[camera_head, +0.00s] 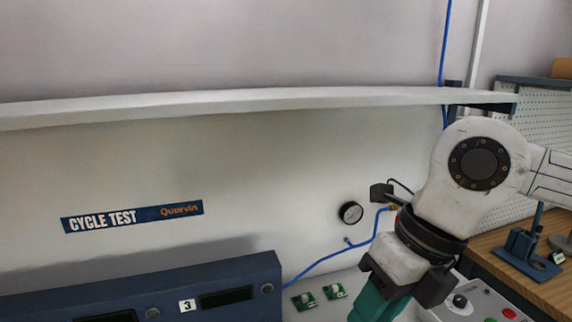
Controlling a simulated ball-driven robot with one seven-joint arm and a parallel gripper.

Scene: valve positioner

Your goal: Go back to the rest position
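My gripper (382,300) hangs from my white arm at the lower right of the head view. Its body is white and dark grey, with teal parts below that run down to the bottom edge of the picture. The fingertips are cut off or hidden, so I cannot see whether it is open or shut, or whether it holds anything. A small control panel with a black knob (460,301) and a red button (509,313) shows just right of it.
A blue unit (230,276) marked 3 stands at the lower left. Two green boards (335,291) lie between it and my gripper. A gauge (350,212) and blue hose (345,256) are behind. A shelf (250,101) runs above. A wooden bench (500,235) is right.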

